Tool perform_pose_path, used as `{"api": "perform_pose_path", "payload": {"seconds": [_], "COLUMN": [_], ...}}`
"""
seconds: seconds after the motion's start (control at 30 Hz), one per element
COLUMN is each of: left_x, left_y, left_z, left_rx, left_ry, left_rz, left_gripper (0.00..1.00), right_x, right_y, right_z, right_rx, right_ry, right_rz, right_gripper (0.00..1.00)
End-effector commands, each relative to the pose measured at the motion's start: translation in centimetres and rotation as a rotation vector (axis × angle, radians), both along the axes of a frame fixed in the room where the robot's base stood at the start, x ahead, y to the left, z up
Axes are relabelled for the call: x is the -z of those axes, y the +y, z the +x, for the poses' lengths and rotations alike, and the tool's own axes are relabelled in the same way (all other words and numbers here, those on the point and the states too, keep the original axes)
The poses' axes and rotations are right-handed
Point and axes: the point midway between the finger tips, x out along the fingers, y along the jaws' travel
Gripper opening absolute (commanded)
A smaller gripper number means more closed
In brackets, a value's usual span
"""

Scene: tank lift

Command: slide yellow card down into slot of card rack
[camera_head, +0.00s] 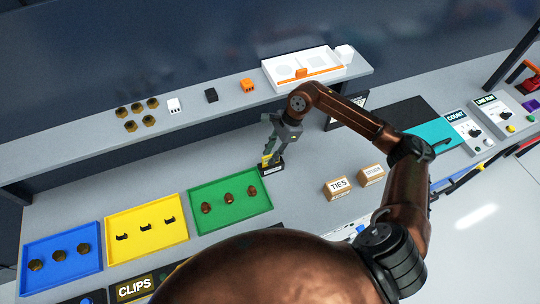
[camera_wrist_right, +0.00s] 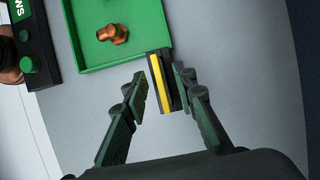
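The yellow card (camera_wrist_right: 159,84) shows as a narrow yellow strip at the dark card rack (camera_wrist_right: 171,92); how deep it sits in the slot I cannot tell. In the head view, the yellow card (camera_head: 266,158) looks upright at the small black rack (camera_head: 273,170), on the bench right of the green tray. My right gripper (camera_head: 270,148) points down just above the rack. In the right wrist view, my right gripper (camera_wrist_right: 161,82) is open, its fingers apart on either side of the card, with a clear gap on the left. My left gripper is not in view.
The green tray (camera_head: 198,230), yellow tray (camera_head: 112,255) and blue tray (camera_head: 30,285) line the bench's left part. Boxes marked TIES (camera_head: 337,188) and STUDS (camera_head: 372,175) stand to the right. A raised shelf (camera_head: 190,128) runs behind. Bare bench lies between rack and boxes.

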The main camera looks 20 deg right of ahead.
Motion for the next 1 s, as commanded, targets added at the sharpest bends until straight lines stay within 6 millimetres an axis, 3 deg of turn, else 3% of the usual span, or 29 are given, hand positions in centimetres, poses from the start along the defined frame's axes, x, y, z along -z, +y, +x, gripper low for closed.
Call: {"api": "perform_pose_path", "payload": {"seconds": [0.3,0.5,1.0], "left_x": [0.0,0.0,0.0], "left_y": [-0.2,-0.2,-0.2], "left_z": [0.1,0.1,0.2], "left_rx": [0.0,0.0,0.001], "left_ry": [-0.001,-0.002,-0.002], "left_rz": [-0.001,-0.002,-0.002], "left_gripper": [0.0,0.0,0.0], "right_x": [-6.1,-8.9,-9.9], "right_y": [-2.6,-3.7,-4.1], "right_z": [0.0,-0.1,-0.2], "right_rx": [0.001,0.001,0.0], "right_ry": [-0.005,-0.003,-0.001], "right_rz": [-0.003,-0.002,-0.001], "right_gripper": [0.25,0.25,0.25]}}
